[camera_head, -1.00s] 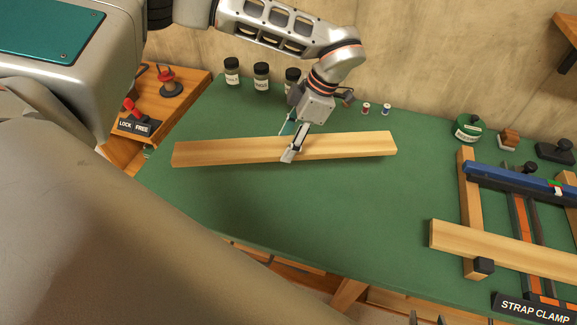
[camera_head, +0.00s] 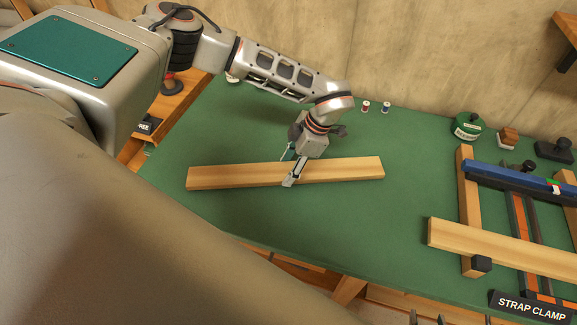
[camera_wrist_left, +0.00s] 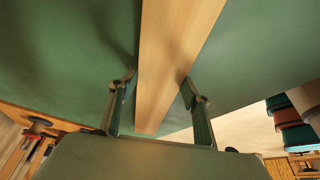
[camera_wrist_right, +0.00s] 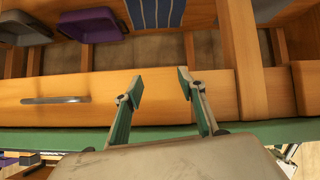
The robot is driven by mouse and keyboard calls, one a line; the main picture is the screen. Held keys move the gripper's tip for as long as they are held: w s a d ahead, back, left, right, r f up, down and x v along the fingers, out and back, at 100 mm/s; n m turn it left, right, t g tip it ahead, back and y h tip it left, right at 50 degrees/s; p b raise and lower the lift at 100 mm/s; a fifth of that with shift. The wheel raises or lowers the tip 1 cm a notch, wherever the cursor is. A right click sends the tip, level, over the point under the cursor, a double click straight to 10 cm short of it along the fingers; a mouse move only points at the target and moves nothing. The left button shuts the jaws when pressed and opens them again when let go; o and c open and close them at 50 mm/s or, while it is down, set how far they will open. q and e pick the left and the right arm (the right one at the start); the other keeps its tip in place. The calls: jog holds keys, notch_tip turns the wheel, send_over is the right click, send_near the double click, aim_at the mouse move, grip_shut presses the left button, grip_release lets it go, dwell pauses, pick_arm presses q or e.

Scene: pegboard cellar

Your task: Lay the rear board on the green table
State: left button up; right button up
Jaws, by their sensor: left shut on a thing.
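A long pale wooden board (camera_head: 225,177), which I take as the rear board, is level over the left part of the green table (camera_head: 250,225). My left gripper (camera_head: 291,173) is shut on it near its middle, from above. The left wrist view shows the board (camera_wrist_left: 172,50) between the two fingers (camera_wrist_left: 158,84). I cannot tell whether its underside touches the table. My right gripper (camera_wrist_right: 158,85) is open and empty in the right wrist view, above a wooden drawer front at the table's edge.
A green tin (camera_head: 467,125), a brush (camera_head: 508,137) and two small spools (camera_head: 376,107) stand at the back. The table is clear in front of the held board.

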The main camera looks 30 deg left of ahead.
pick_arm(q)
jog(key=o, duration=1.4)
jog(key=shift+o, duration=0.2)
pick_arm(e)
jog(key=shift+w+r, duration=0.1)
jog(key=shift+r, duration=0.1)
jog(key=shift+r, duration=0.1)
jog(key=shift+w+a+r+y+b, duration=0.15)
jog(key=shift+w+a+y+b, duration=0.2)
jog(key=shift+a+b, duration=0.45)
pick_arm(q)
jog(key=v, duration=1.2)
pick_arm(e)
jog(key=shift+d, duration=0.1)
jog(key=shift+f, duration=0.2)
pick_arm(q)
jog(key=shift+s, duration=0.15)
pick_arm(e)
jog(key=shift+s, duration=0.1)
